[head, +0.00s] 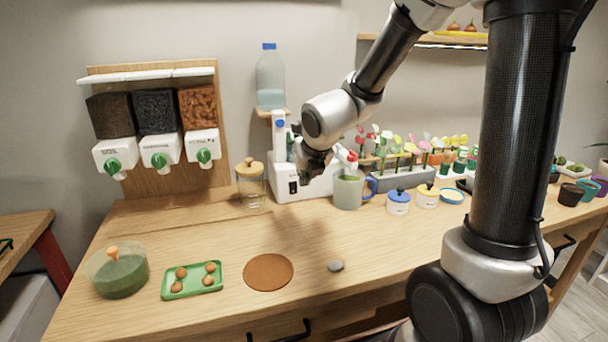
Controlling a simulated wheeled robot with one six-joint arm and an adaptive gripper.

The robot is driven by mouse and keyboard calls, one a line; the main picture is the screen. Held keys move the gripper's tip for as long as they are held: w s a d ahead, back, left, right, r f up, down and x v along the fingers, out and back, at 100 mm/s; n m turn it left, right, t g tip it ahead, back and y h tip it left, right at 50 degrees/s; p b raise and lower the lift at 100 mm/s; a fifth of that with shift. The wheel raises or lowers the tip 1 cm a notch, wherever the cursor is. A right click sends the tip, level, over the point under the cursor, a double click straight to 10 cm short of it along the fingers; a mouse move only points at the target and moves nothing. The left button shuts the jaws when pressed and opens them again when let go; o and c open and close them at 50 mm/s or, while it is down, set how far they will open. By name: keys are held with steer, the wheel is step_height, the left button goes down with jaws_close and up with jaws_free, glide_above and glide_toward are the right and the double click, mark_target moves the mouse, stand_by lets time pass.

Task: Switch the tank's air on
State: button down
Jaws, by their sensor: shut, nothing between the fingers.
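A white appliance (318,185) with an upright column stands at the back of the counter, a small dark switch (293,187) on its front face. I cannot tell the switch's position. My gripper (310,170) is dark, shut and empty, pointing down in front of the appliance's upper part and hiding some of it. I cannot tell whether it touches. A clear bottle (269,82) with a blue cap stands on a small wooden shelf above. No thing is clearly recognisable as a tank.
Blue-lidded (398,203) and yellow-lidded (427,196) pots stand further right. A green tray (192,281), brown mat (268,272) and grey stone (335,266) lie in front. The middle counter is mostly clear.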

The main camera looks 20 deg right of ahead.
mark_target(293, 188)
steer(key=s+f, duration=0.2)
steer(key=s, duration=0.1)
steer(key=shift+s+f, duration=0.15)
stand_by(0.5)
steer(key=shift+f, duration=0.1)
steer(key=x, duration=1)
steer(key=shift+a, duration=0.1)
steer(key=w, duration=0.2)
steer(key=shift+w+f, duration=0.1)
steer(key=shift+w, duration=0.9)
